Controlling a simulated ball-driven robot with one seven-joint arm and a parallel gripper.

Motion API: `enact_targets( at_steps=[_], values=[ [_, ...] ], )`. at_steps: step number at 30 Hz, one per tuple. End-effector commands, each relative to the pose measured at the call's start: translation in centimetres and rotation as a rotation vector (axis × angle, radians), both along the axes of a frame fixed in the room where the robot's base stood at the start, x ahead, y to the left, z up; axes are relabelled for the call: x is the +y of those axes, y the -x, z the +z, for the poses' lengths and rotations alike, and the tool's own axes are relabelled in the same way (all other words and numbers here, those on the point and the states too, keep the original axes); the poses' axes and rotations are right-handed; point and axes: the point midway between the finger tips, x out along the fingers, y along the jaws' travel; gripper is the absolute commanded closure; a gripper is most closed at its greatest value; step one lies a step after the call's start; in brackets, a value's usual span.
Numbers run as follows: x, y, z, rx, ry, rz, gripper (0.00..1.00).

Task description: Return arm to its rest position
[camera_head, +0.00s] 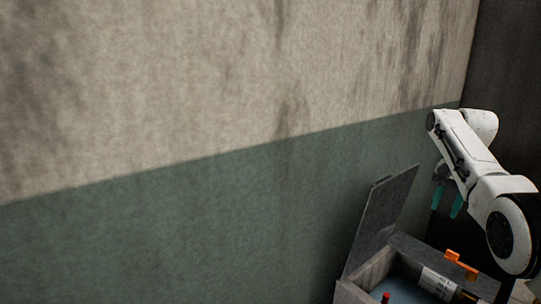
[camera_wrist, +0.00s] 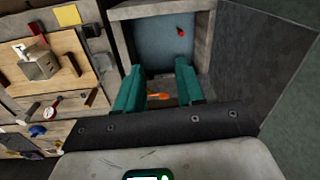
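My white arm comes in from the right edge of the head view. My gripper (camera_head: 447,201) hangs at its far end, with teal fingers pointing down, above and behind an open box (camera_head: 375,271). In the wrist view the two teal fingers of my gripper (camera_wrist: 159,88) stand wide apart with nothing held between them. Beyond the fingers is the grey box interior (camera_wrist: 160,45), with a small red item (camera_wrist: 181,32) inside. An orange item (camera_wrist: 159,96) shows between the fingers, farther off than the tips.
The box's raised lid (camera_head: 380,221) stands up near the green and grey wall (camera_head: 220,220). Orange clips (camera_head: 460,262) and a white labelled cylinder (camera_head: 437,284) are at the box. A wooden bench (camera_wrist: 75,75) with several tools lies left in the wrist view.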

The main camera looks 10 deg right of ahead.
Motion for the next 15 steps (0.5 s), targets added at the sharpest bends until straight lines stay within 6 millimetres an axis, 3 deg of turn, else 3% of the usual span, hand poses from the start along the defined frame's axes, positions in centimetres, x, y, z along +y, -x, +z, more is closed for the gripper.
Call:
enact_targets(
  at_steps=[8,15],
  values=[
    [3.6,-1.4,-6.4,-0.002,0.0,0.112,0.62],
    [9.6,-1.1,-15.6,-0.012,0.001,0.273,0.62]
  ],
)
